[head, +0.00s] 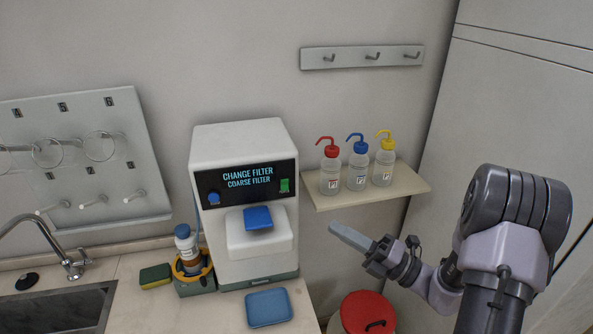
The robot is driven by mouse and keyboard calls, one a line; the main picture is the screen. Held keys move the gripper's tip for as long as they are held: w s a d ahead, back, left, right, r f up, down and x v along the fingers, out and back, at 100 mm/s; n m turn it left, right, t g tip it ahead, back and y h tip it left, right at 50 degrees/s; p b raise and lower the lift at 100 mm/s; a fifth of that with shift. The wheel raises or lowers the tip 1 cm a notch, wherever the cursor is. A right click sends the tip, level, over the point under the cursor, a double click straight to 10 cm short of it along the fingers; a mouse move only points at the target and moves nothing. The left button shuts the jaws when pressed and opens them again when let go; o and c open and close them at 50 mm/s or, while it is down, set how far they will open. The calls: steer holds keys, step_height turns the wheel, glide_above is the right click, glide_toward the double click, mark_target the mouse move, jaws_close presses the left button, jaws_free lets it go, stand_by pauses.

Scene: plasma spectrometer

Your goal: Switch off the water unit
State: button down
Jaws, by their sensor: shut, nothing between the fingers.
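The water unit (242,240) is a white box standing on the counter. Its black front panel (245,183) reads "CHANGE FILTER COARSE FILTER" in blue letters. A green switch (285,185) sits at the panel's right end and looks lit. A round blue knob (213,197) is at its left end. A blue lever or pad (257,218) juts from the white block below the panel. My gripper (350,236) is shut and empty, in the air right of the unit and below the bottle shelf, pointing left. It is apart from the unit and lower than the switch.
A shelf (405,189) with red, blue and yellow capped bottles is right of the unit. A blue tray (269,307), a bottle in a holder (194,278) and a sponge (155,276) lie around its base. A sink (55,312) is at left, a red-lidded bin (368,313) below my gripper.

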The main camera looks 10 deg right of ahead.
glide_toward(283, 182)
steer(key=a, duration=0.4)
steer(key=w, duration=0.1)
steer(key=w+r, duration=0.1)
steer(key=w, duration=0.2)
steer(key=shift+a+r, duration=0.15)
steer(key=shift+r, duration=0.1)
steer(key=shift+s, duration=0.1)
steer(key=shift+r+p, duration=0.1)
steer(key=shift+p, duration=0.3)
